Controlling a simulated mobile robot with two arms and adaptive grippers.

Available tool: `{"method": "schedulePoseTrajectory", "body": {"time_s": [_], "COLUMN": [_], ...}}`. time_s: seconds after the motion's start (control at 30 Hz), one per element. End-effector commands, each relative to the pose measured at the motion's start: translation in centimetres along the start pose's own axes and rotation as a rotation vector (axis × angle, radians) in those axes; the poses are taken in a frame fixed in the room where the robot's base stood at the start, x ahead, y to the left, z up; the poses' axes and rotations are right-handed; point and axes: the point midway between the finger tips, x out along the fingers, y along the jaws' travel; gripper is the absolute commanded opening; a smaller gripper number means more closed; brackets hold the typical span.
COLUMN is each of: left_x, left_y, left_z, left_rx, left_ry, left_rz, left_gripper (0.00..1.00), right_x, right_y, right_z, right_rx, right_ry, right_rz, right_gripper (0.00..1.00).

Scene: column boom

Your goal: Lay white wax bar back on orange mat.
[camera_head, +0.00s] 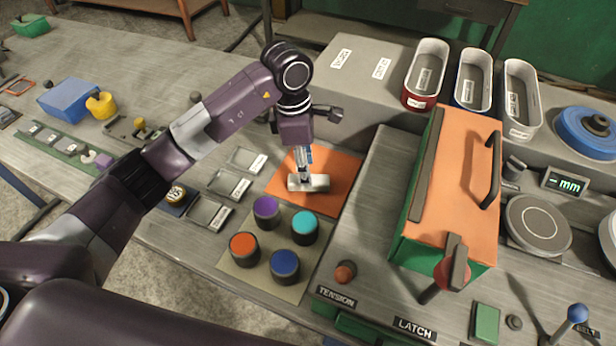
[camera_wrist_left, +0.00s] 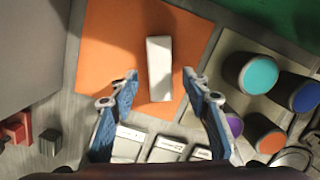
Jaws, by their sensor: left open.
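The white wax bar (camera_head: 308,183) lies on the orange mat (camera_head: 338,177) near the mat's front left part. It also shows in the left wrist view as a pale block (camera_wrist_left: 159,68) on the orange mat (camera_wrist_left: 105,60). My left gripper (camera_head: 303,168) is over the bar. In the left wrist view the two blue fingers of the left gripper (camera_wrist_left: 163,86) stand open, apart from the bar on both sides, with the bar's near end between their tips. My right gripper is not in view.
Several coloured knobs, among them a teal one (camera_head: 305,227), stand on a beige plate (camera_head: 262,275) just in front of the mat. Small labelled trays (camera_head: 228,184) lie left of the mat. A large orange-topped box (camera_head: 455,170) stands to the right, and a grey block (camera_head: 352,85) behind.

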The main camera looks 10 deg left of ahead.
Motion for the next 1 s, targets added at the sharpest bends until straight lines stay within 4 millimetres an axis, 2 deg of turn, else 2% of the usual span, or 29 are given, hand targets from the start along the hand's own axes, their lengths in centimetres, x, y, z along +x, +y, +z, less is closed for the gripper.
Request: {"method": "schedulePoseTrajectory", "body": {"time_s": [0.03, 0.2, 0.4, 0.57, 1.0], "left_x": [-1.0, -4.7, -7.3, -8.1, -8.1], "left_y": [0.2, 0.1, 0.0, 0.0, 0.0], "left_z": [0.0, 0.0, 0.0, 0.0, 0.0], "left_rx": [0.003, 0.001, 0.001, 0.001, 0.001], "left_ry": [-0.001, -0.001, 0.0, 0.0, 0.0], "left_rz": [0.008, 0.006, 0.002, 0.0, 0.0], "left_gripper": [0.43, 0.43, 0.43, 0.43, 0.43], "right_x": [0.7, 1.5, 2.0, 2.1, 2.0], "right_y": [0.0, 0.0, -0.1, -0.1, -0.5], "right_z": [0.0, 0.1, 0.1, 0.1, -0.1], "right_rx": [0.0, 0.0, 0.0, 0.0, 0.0], "right_ry": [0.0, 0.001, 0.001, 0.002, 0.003], "right_rz": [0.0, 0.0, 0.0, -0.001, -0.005], "right_gripper": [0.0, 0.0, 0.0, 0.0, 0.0]}}
